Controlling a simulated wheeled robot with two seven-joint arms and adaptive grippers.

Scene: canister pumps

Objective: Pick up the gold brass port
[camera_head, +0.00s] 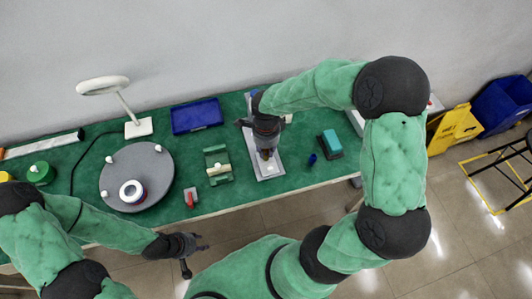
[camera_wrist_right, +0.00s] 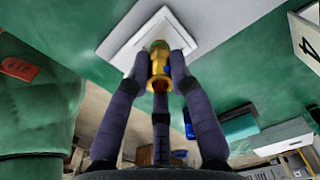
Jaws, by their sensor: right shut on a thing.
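The gold brass port (camera_wrist_right: 158,75) shows in the right wrist view, upright between the fingers of my right gripper (camera_wrist_right: 160,85). The gripper is shut on it. Beyond the port is a white square plate (camera_wrist_right: 125,45); I cannot tell whether the port touches it. In the head view my right gripper (camera_head: 266,152) points down over a light grey tray (camera_head: 268,172), and the port is mostly hidden by the fingers. My left gripper (camera_head: 190,250) is off the table's front edge with its fingers apart, empty.
On the green table (camera_head: 300,180) are a grey round turntable (camera_head: 115,175), a green holder (camera_head: 217,172), a blue bin (camera_head: 196,115), a red-handled item (camera_head: 191,196) and a teal block (camera_head: 331,142). A white lamp (camera_head: 138,127) stands at the back left.

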